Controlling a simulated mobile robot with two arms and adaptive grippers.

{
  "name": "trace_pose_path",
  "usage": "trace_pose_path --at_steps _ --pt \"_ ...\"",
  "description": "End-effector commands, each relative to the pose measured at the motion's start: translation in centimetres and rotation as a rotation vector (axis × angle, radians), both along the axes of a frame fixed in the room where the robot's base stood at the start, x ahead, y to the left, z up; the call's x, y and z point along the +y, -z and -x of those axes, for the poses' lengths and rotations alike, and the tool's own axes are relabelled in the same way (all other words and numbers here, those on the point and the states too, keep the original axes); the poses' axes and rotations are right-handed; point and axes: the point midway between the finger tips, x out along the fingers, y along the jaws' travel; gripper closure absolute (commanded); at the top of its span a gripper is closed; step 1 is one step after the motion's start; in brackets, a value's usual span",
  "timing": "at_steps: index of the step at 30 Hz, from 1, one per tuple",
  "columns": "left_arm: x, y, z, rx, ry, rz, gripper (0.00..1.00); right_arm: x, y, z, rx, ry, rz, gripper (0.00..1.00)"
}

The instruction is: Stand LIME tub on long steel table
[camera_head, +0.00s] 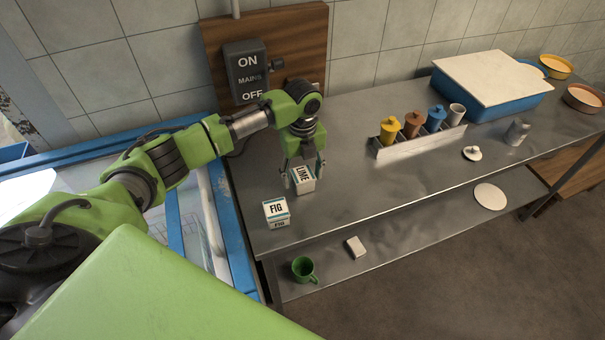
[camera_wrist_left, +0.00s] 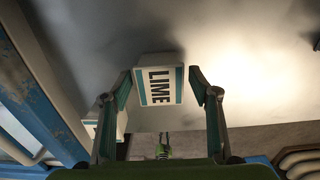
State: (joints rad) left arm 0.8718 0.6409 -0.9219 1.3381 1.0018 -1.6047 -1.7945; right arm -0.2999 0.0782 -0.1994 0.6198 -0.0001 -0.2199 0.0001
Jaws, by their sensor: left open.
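The LIME tub (camera_head: 304,179), white with a teal band and black lettering, stands on the long steel table (camera_head: 350,185) near its left end. My left gripper (camera_head: 304,172) is open, with its fingers on either side of the tub. In the left wrist view the LIME tub (camera_wrist_left: 159,82) sits between the two spread fingertips of my left gripper (camera_wrist_left: 163,84), with gaps visible beside it. I cannot tell whether either finger touches it. My right gripper is in neither view.
A FIG tub (camera_head: 277,212) stands just left of the LIME tub at the table's edge. A rack of coloured canisters (camera_head: 420,138) and a blue crate with a white lid (camera_head: 490,85) stand farther right. A green mug (camera_head: 304,269) sits on the lower shelf.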

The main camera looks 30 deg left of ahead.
Motion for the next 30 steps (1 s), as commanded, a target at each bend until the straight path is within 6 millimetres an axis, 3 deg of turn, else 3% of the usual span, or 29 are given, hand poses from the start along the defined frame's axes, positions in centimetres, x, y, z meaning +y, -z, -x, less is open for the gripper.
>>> trace_pose_path --at_steps 5,21,30 --pt "0.0 -1.0 -0.2 -0.004 0.000 0.001 0.44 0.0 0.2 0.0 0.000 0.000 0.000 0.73" --pt "-0.1 -11.1 -0.2 -0.004 0.000 0.001 0.44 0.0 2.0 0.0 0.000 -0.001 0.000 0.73" --pt "0.0 -12.4 0.0 0.001 0.000 0.001 0.44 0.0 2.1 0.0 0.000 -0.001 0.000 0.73"
